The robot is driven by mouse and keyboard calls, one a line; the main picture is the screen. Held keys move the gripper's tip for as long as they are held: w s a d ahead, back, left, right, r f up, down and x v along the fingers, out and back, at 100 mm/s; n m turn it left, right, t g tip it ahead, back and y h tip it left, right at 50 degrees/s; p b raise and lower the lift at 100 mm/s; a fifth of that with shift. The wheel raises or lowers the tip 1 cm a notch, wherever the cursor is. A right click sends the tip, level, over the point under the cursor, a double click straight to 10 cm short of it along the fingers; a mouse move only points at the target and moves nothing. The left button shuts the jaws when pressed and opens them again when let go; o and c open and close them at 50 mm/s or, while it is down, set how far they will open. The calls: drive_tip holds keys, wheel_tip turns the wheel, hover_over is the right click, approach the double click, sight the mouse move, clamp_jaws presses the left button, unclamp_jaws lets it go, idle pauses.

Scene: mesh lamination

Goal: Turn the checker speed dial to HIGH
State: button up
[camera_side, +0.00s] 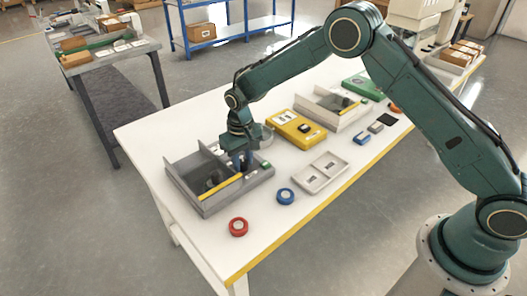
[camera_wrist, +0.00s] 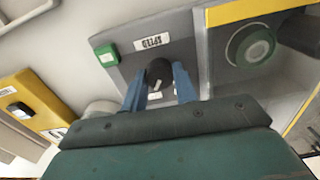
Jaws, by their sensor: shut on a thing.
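The speed dial (camera_wrist: 160,70) is a black round knob on the grey panel of the checker (camera_wrist: 205,45). It sits below an upside-down SPEED label (camera_wrist: 152,42) in the wrist view. My gripper (camera_wrist: 160,88) has its two blue fingers on either side of the dial, shut on it. White marks show on and near the knob, but I cannot read its setting. In the side view the grey checker (camera_side: 208,207) stands at the table's left end, with my gripper (camera_side: 240,165) down at its right part. The dial is hidden there by my gripper.
A green button (camera_wrist: 106,55) is beside the dial. A yellow box (camera_side: 291,121), a white tray (camera_side: 322,183), a blue roll (camera_side: 285,196) and a red roll (camera_side: 238,227) lie nearby.

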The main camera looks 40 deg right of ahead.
sight(243, 162)
drive_tip(key=o, duration=1)
drive_tip(key=shift+c, duration=0.2)
drive_tip(key=shift+r, duration=0.1)
wheel_tip(243, 162, up, 14)
idle(0.3)
